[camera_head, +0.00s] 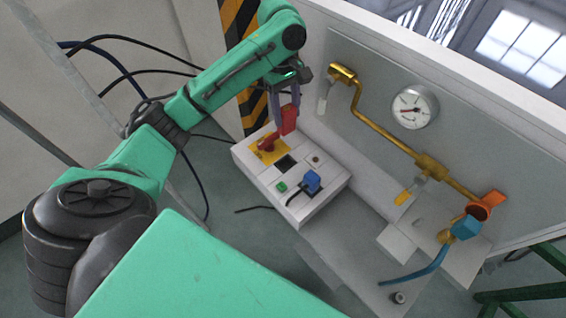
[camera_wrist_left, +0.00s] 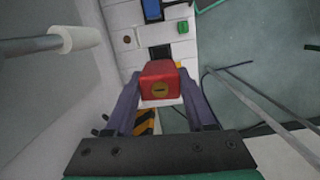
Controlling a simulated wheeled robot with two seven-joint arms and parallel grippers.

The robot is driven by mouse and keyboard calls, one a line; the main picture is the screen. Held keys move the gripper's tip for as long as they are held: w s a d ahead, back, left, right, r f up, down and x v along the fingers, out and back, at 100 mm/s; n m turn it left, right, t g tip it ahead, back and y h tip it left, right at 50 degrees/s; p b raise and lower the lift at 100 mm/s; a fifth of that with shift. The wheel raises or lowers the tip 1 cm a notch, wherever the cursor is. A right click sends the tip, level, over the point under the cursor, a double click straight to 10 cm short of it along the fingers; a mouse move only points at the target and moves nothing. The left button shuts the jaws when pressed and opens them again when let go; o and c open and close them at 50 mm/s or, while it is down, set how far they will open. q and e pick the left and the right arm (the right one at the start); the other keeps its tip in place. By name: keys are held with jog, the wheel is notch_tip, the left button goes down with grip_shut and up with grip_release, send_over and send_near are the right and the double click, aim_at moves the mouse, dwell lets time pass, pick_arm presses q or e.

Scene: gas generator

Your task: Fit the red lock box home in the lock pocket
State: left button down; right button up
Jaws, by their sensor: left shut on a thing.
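My left gripper (camera_head: 288,108) is shut on the red lock box (camera_head: 289,121) and holds it above the far end of the white control box (camera_head: 305,208). In the left wrist view the lock box (camera_wrist_left: 159,80) sits between the two purple-grey fingers and shows a yellow round mark with a slot. A dark square opening (camera_head: 285,163), which may be the lock pocket, lies in the control box's top; it also shows beyond the lock box in the left wrist view (camera_wrist_left: 160,51). The lock box appears apart from this opening. My right gripper is not in view.
A red rotary switch (camera_head: 267,144) on a yellow plate is close to the lock box. A green button (camera_head: 282,187) and blue plug (camera_head: 312,180) stand on the nearer part. Brass pipe (camera_head: 375,118) and a gauge (camera_head: 414,106) are on the panel at right.

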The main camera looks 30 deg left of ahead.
pick_arm(q)
jog(key=shift+w+a+r+n, duration=0.1)
jog(key=shift+w+r+n, duration=0.1)
jog(key=shift+n, duration=0.2)
notch_tip(320, 180, down, 20)
jog(key=shift+r+b, duration=0.15)
jog(key=shift+b, duration=0.85)
jog(key=shift+c, duration=1.2)
grip_release()
notch_tip(320, 180, up, 12)
jog(key=a, duration=0.1)
jog(key=shift+w+a+p, duration=0.3)
jog(key=shift+a+p, duration=0.05)
